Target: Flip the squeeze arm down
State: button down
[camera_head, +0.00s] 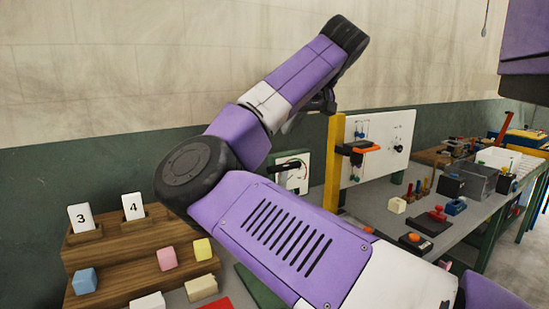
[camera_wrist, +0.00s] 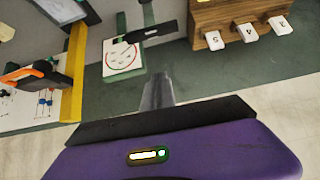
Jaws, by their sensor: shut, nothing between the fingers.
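A white gauge panel (camera_head: 294,178) with a black bar-like arm (camera_head: 287,165) across it stands behind my arm in the head view. This arm looks like the squeeze arm. In the wrist view the round dial panel (camera_wrist: 122,62) is at upper left, and the black arm (camera_wrist: 150,33) extends to the right of it, with a small light label. The grey fingers of my gripper (camera_wrist: 157,80) are shut and empty. They point toward the panel area and appear apart from the black arm. In the head view my own arm hides part of the panel's surroundings.
A yellow post (camera_head: 333,160) and a white board (camera_head: 378,140) with an orange-and-black clamp (camera_head: 358,147) stand right of the panel. A wooden stepped rack (camera_head: 140,262) with number cards and coloured blocks is at left. The grey bench (camera_head: 470,222) carries several small objects.

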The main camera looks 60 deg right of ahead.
jog(key=shift+w+a, duration=0.1)
jog(key=shift+a, duration=0.05)
jog(key=p+x, duration=0.2)
jog(key=x, duration=0.8)
jog(key=shift+s+a+f+p, duration=0.15)
jog(key=shift+s+a+f, duration=0.2)
jog(key=shift+s, duration=0.2)
jog(key=shift+s+a+f+p, duration=0.15)
jog(key=shift+s+a+f, duration=0.15)
jog(key=shift+s, duration=0.2)
jog(key=shift+s+a+f+p, duration=0.15)
jog(key=shift+s+a+f, duration=0.15)
jog(key=shift+s, duration=0.25)
